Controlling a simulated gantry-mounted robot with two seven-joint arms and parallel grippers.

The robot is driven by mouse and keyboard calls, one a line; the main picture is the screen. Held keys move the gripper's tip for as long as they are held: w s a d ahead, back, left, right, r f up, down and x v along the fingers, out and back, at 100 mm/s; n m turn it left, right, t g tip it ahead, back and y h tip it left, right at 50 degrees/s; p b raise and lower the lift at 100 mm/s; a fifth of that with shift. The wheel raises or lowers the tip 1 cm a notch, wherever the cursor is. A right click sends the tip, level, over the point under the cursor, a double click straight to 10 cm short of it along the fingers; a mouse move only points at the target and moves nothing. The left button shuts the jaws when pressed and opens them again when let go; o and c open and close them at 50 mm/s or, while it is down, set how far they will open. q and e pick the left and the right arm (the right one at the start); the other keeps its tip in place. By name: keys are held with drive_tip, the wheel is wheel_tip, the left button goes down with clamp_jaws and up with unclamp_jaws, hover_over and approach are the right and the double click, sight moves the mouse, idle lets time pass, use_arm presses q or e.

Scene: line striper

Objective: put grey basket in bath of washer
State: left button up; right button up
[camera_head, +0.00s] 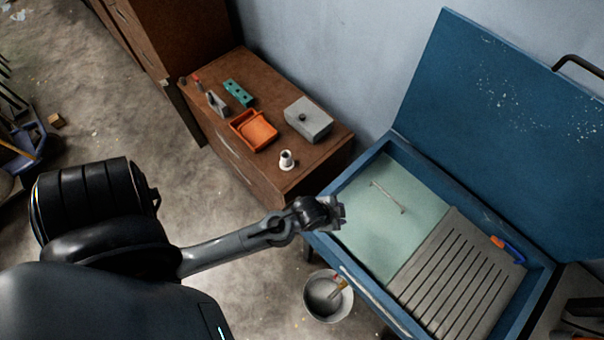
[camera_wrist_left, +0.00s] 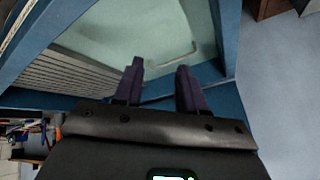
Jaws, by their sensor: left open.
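The washer is a blue tub with its lid raised, and its rim (camera_head: 345,262) shows in the head view. Its left part, the bath (camera_head: 385,235), has a pale green surface. A thin grey handle-like bar (camera_head: 388,197) lies on or stands out of that surface; I cannot tell whether it belongs to a basket. No grey basket is clearly visible. My left gripper (camera_head: 338,211) is at the washer's left rim. In the left wrist view its dark fingers (camera_wrist_left: 159,72) are apart and empty, with the bar (camera_wrist_left: 172,57) beyond them. My right gripper is not in view.
A grey slatted rack (camera_head: 455,270) fills the washer's right part, with an orange and blue tool (camera_head: 508,249) on it. A brown cabinet (camera_head: 215,125) holds an orange tray (camera_head: 254,131) and a grey box (camera_head: 308,118). A bucket (camera_head: 327,296) stands on the floor.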

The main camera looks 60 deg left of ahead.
use_arm(q)
drive_tip(key=s+r+n+g, duration=0.3)
drive_tip(key=s+r, duration=0.7)
drive_tip(key=s, duration=0.2)
drive_tip(key=shift+s+a+n, duration=0.15)
drive_tip(key=shift+a+n, duration=0.25)
drive_tip(key=shift+r, duration=0.15)
wheel_tip(320, 180, up, 8)
drive_tip(key=p, duration=0.8)
